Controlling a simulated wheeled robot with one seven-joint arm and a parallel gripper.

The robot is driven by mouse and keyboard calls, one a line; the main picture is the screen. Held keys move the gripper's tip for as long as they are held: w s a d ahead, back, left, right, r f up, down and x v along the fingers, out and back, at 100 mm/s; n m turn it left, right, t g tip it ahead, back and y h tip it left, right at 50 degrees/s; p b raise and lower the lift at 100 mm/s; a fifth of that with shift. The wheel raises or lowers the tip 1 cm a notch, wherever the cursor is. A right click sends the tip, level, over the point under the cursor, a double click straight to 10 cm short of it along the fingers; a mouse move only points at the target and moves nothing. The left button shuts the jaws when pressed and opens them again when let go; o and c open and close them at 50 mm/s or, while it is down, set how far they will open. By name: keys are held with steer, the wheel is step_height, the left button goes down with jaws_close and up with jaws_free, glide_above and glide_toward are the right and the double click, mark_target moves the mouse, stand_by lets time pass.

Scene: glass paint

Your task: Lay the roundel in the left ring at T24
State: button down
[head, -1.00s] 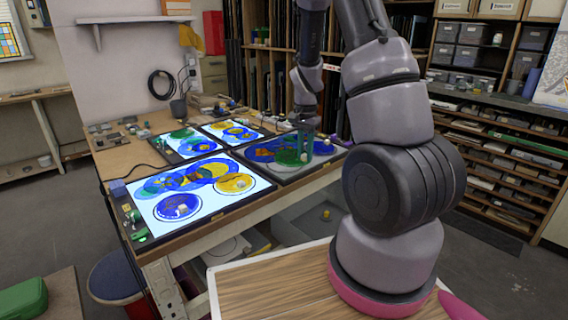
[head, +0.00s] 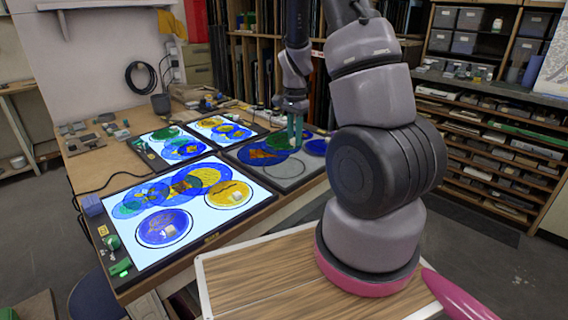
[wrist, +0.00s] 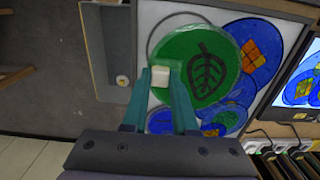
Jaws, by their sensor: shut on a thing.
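The green roundel (wrist: 209,72) with a black leaf drawing fills the middle of the wrist view. A pale square knob (wrist: 172,76) stands on its near-left part. My gripper (wrist: 167,77) is shut on that knob. In the head view my gripper (head: 296,138) is over the far part of the unlit panel (head: 262,181), with the green roundel (head: 279,140) partly hidden behind it. A bare ring (head: 289,169) shows on the panel's near part. In the wrist view, part of a ring outline (wrist: 152,38) shows beside the green roundel. I cannot read a T24 label.
Blue roundels (wrist: 262,48) lie beside and partly under the green one in the wrist view. A large lit panel (head: 215,226) at front left holds a yellow roundel (head: 228,194), a blue roundel (head: 163,228) and overlapping discs. Smaller lit panels (head: 147,147) stand behind.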

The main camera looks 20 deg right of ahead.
mark_target(294, 171)
step_height(294, 171, down, 9)
steer(key=shift+f, duration=0.2)
stand_by(0.3)
steer(key=shift+f, duration=0.1)
steer(key=c, duration=0.7)
jaws_free()
